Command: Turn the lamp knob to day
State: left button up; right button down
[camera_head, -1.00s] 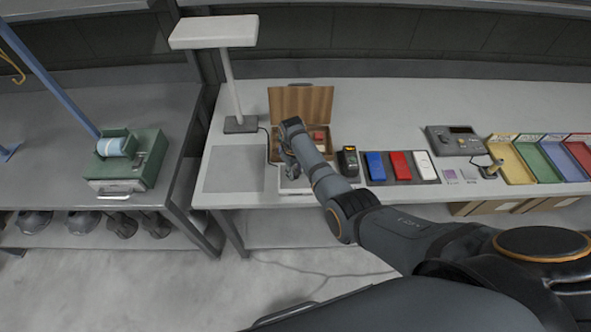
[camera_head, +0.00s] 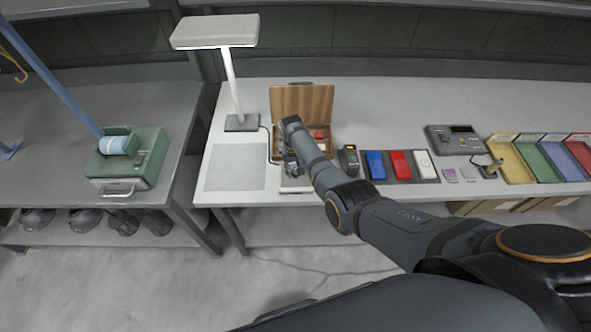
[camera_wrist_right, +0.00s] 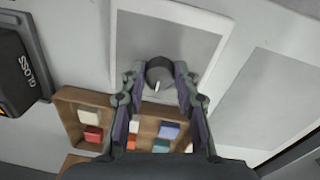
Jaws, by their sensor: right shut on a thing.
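The lamp knob (camera_wrist_right: 160,74) is a dark round dial with a white pointer mark, on a grey panel with a white frame (camera_wrist_right: 125,45). My right gripper (camera_wrist_right: 160,80) is shut on the knob, with one finger on each side. In the head view my right gripper (camera_head: 288,167) is over the panel at the bench's front, and the knob is hidden behind it. The desk lamp (camera_head: 215,31) with a white head and pale post stands at the back left of the bench. The left gripper is not in view.
A wooden box (camera_head: 302,101) with an open lid stands behind the gripper. A grey mat (camera_head: 235,167) lies left of it. A black device (camera_head: 348,160) and blue, red and white blocks are to the right. A green machine (camera_head: 128,162) stands on the left table.

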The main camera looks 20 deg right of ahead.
aim_at(294, 172)
dwell(0.3)
jog(key=c, duration=1)
grip_release()
jog(key=shift+r, duration=0.15)
jog(key=r, duration=1.1)
jog(key=shift+a+r, duration=0.3)
jog(key=shift+r, duration=0.05)
